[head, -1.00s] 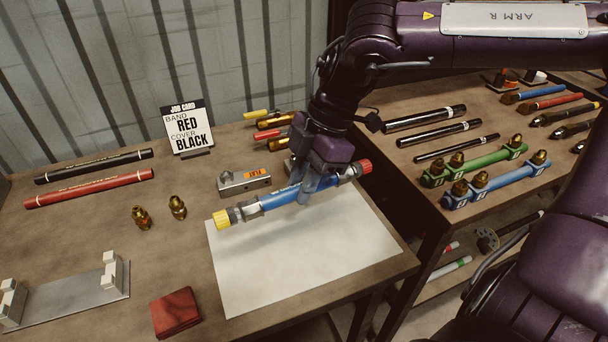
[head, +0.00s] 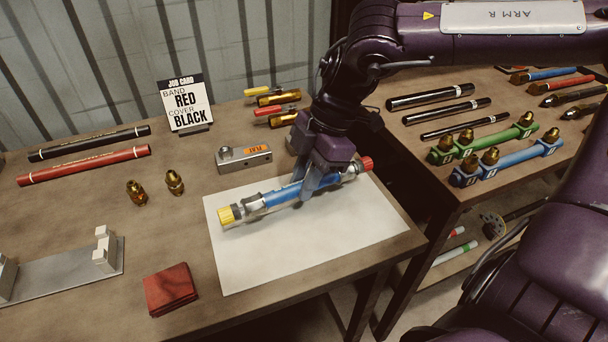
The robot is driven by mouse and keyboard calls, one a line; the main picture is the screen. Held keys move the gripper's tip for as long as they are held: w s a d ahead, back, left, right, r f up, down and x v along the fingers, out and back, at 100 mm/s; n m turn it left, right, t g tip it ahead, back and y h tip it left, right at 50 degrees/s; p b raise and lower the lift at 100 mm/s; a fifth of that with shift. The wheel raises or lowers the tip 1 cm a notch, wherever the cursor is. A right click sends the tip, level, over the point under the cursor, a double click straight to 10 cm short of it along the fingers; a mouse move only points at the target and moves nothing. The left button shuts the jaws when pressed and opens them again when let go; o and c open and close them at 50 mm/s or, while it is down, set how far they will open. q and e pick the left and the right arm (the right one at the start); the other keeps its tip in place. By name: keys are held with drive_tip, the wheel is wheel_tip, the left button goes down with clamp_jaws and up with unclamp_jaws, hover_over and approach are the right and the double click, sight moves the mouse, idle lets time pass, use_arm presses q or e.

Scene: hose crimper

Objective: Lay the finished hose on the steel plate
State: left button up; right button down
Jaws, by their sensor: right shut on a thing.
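The finished hose (head: 280,197) is blue, with silvery end fittings, a yellow cap at its left end and a red cap at its right end. My right gripper (head: 311,188) is shut around it right of the middle. The hose lies level over the back part of a pale flat plate (head: 310,247) on the bench, close to its surface. I cannot tell whether it touches. The fingers hide a short stretch of hose. My left gripper is not in view.
A grey fixture with pale blocks (head: 68,273) and a folded red cloth (head: 170,289) are at front left. A metal block (head: 243,158), brass fittings (head: 174,182) and a job card (head: 186,104) stand behind. A shelf of hoses (head: 440,97) is at right. The plate's front is bare.

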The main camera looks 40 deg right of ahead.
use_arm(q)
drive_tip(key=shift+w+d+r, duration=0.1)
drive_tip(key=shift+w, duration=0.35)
use_arm(e)
drive_tip(key=shift+f, duration=0.25)
use_arm(q)
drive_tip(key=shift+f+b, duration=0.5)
drive_tip(key=shift+b, duration=0.1)
use_arm(e)
drive_tip(key=shift+f, duration=0.65)
